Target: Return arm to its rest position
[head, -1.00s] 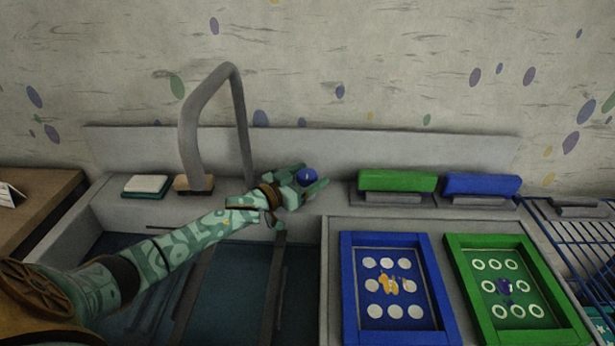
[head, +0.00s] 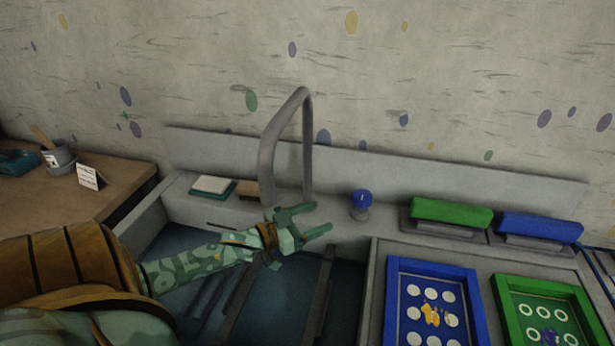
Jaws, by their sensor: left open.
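My left arm comes in from the left in the head view, over the sink. My left gripper (head: 318,219) is open and empty, its two fingers pointing right. It is above the sink's back edge, in front of the faucet. A blue-topped knob (head: 362,198) stands on the ledge to the right of the fingertips, with a clear gap between them. My right gripper is not in view.
The grey faucet (head: 268,165) rises behind my gripper. The sink basin (head: 290,296) lies below. A blue frame (head: 395,300) and a green frame (head: 505,300) lie at right, with green (head: 451,212) and blue (head: 540,228) blocks behind. A wooden table (head: 115,180) stands at left.

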